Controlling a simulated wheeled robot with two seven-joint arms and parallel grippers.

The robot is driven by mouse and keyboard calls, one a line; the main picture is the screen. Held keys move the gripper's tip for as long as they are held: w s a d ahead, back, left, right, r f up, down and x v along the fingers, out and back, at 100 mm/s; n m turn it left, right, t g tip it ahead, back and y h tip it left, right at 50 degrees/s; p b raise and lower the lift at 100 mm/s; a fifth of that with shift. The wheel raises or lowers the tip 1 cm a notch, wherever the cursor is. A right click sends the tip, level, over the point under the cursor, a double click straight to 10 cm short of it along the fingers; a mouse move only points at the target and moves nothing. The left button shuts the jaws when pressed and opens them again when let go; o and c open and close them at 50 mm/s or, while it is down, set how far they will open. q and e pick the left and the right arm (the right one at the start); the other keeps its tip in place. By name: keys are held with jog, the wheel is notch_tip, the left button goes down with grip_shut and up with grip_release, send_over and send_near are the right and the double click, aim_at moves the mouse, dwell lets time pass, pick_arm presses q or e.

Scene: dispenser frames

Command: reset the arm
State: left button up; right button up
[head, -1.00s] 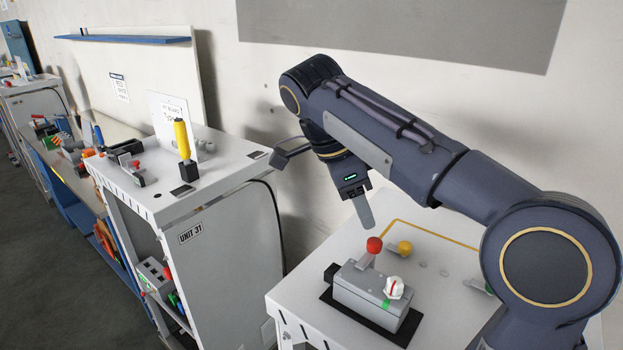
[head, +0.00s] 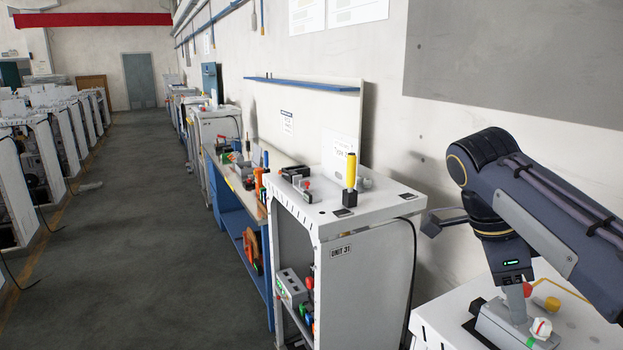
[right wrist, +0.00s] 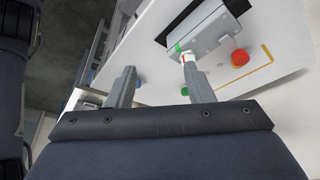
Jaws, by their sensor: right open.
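My right gripper (head: 476,264) is open and empty above the white cabinet top (head: 455,315) at the lower right of the head view. One finger overlaps the grey box (head: 497,326) and partly covers the red knob (head: 527,290). In the right wrist view the gripper (right wrist: 158,68) has its fingers spread. The right finger's tip appears near the red-marked white dial and green part (right wrist: 180,47) of the box (right wrist: 212,38); contact cannot be told. The white dial (head: 541,328) faces up in the head view. My left gripper is not in view.
A yellow button (head: 552,303) sits behind the box. To the left stands the UNIT 31 cabinet (head: 365,290) with a yellow-handled tool (head: 350,171) upright on top. A blue workbench (head: 231,205) lies beyond. The wall is behind the arm.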

pick_arm(q)
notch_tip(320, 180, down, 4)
jog(key=b, duration=0.4)
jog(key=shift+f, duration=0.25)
pick_arm(e)
jog(key=s+a+f+n+t+y, duration=0.3)
jog(key=s+a+f+n+y, duration=0.1)
jog(key=s+f+n, duration=0.4)
jog(key=s+a+f+n+t+y, duration=0.4)
jog(key=s+f+n, duration=0.4)
jog(key=f+n, duration=0.4)
notch_tip(320, 180, down, 4)
jog(key=shift+a, duration=0.15)
